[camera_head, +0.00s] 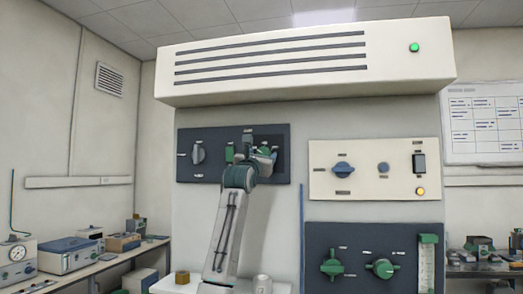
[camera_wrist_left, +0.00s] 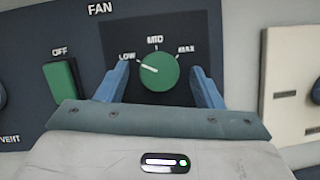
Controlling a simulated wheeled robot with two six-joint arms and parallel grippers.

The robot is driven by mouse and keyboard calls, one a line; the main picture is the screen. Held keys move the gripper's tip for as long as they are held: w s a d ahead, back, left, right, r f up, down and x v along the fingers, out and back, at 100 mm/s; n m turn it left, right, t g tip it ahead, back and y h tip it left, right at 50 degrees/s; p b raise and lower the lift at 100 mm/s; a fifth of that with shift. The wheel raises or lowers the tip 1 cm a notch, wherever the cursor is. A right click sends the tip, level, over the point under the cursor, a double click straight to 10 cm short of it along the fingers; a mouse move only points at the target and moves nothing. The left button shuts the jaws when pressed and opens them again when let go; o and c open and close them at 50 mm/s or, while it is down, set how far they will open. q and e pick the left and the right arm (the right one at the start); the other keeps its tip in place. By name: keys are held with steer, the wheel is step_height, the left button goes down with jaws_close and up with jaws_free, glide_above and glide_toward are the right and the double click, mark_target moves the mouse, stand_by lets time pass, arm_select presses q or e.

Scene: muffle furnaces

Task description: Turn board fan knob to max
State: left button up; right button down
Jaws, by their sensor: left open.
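The green fan knob (camera_wrist_left: 160,74) sits on the dark panel under the word FAN in the left wrist view. LOW, MID and MAX are marked around it, and its white pointer line aims up-left at LOW. My left gripper (camera_wrist_left: 158,68) is open, with one blue finger on each side of the knob and gaps between. In the head view my left gripper (camera_head: 262,156) is in front of the right part of the dark upper panel (camera_head: 279,172) and largely hides the knob. My right gripper is not in view.
A green OFF switch (camera_wrist_left: 60,82) is left of the knob. A cream panel (camera_head: 320,182) with a blue knob (camera_head: 343,170) is to the right. A dark lower panel (camera_head: 318,242) has two green knobs. A wide hood (camera_head: 300,85) overhangs above.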

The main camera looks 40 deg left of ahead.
arm_select(q)
steer(key=shift+w+a+f, duration=0.1)
steer(key=shift+w+a, duration=0.05)
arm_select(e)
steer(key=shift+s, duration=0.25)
arm_select(q)
steer(key=c, duration=0.9)
steer(key=shift+c, duration=0.4)
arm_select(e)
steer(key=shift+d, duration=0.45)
